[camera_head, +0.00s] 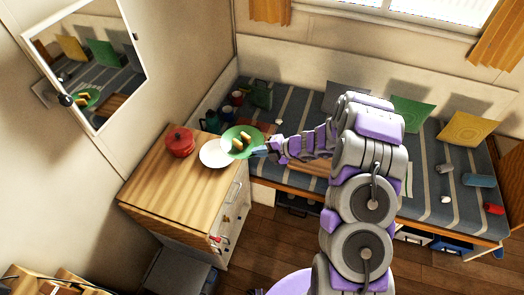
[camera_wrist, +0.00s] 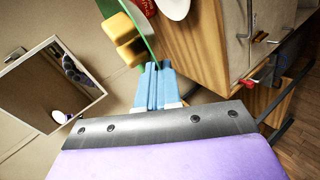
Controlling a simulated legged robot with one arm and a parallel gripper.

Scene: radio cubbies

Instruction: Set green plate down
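The green plate (camera_head: 231,138) is in the head view, near the right edge of the wooden cabinet top and partly overlapping a white plate in the picture. Yellow and brown food pieces (camera_head: 241,141) lie on it. My gripper (camera_head: 262,151) is at the plate's right rim. In the wrist view my blue fingers (camera_wrist: 154,84) are close together at the edge of the green plate (camera_wrist: 146,45), with the yellow pieces (camera_wrist: 125,35) beside them. The fingers appear shut on the rim. I cannot tell whether the plate touches anything below.
The wooden cabinet (camera_head: 165,190) carries a red pot (camera_head: 180,142) and the white plate (camera_head: 214,154). Its front left top is bare. A striped bench (camera_head: 420,180) with cushions and cups runs along the back. A mirror (camera_head: 88,62) hangs on the left wall.

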